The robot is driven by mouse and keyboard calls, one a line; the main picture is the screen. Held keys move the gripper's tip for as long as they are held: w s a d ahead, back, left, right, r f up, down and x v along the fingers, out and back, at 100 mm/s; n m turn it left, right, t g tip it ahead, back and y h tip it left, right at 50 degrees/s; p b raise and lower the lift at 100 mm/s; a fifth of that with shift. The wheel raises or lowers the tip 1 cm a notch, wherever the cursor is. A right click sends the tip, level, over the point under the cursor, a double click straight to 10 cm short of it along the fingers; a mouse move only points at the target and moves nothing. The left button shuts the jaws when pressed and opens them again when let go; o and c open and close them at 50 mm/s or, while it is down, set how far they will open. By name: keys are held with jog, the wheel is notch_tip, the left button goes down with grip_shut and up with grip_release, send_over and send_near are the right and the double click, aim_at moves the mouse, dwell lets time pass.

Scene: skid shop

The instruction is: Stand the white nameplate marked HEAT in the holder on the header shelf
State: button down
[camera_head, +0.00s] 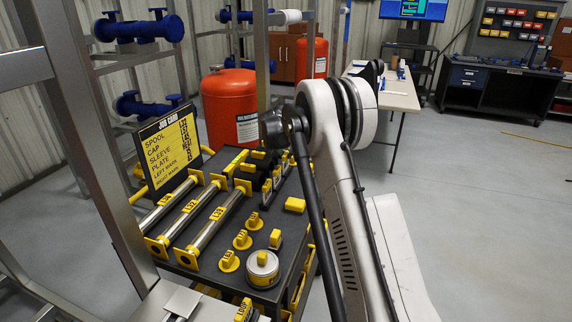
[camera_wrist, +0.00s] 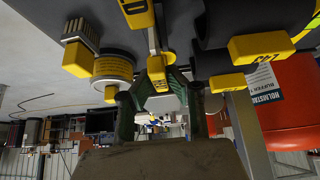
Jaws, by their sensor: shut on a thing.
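In the wrist view the green fingers of my gripper (camera_wrist: 160,84) close around a small yellow block (camera_wrist: 157,68), which looks like a grip tab. A narrow pale strip runs from it to another yellow piece (camera_wrist: 138,12). No HEAT lettering is readable, so I cannot tell whether this block belongs to the white nameplate. In the head view my gripper is not visible; my arm hides part of the cart. The holder and header shelf cannot be made out in either view.
The dark cart (camera_head: 217,272) carries tubes with yellow ends (camera_head: 190,222), yellow-topped caps, a round tin (camera_head: 262,268) and a job card (camera_head: 168,146). Orange tanks (camera_head: 229,105) and blue-flanged spools (camera_head: 139,29) stand behind it. Steel uprights are close on the left. Open floor lies right.

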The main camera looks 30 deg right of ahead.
jog(key=shift+r+p, duration=1)
jog(key=shift+r, duration=1.95)
